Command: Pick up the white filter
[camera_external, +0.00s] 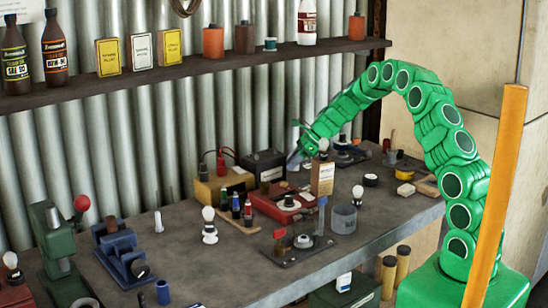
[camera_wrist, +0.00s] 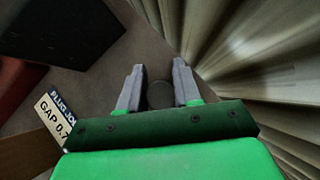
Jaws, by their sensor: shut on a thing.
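My gripper (camera_external: 294,163) is low over the back of the workbench, close to the corrugated wall, just right of a black battery-like box. In the wrist view its two grey fingers (camera_wrist: 159,72) stand on either side of a dark round thing (camera_wrist: 160,96) and are shut on it. The thing looks dark grey in shadow, and I cannot tell whether it is the white filter. In the external view the fingers and nearby items hide it. I cannot pick out a white filter for certain elsewhere.
The black box (camera_external: 264,165) and a yellow box (camera_external: 222,186) stand left of my gripper. A red device (camera_external: 280,205) and an upright tan box (camera_external: 322,178) are in front. The corrugated wall (camera_wrist: 235,45) is close at right in the wrist view. A shelf (camera_external: 180,72) runs above.

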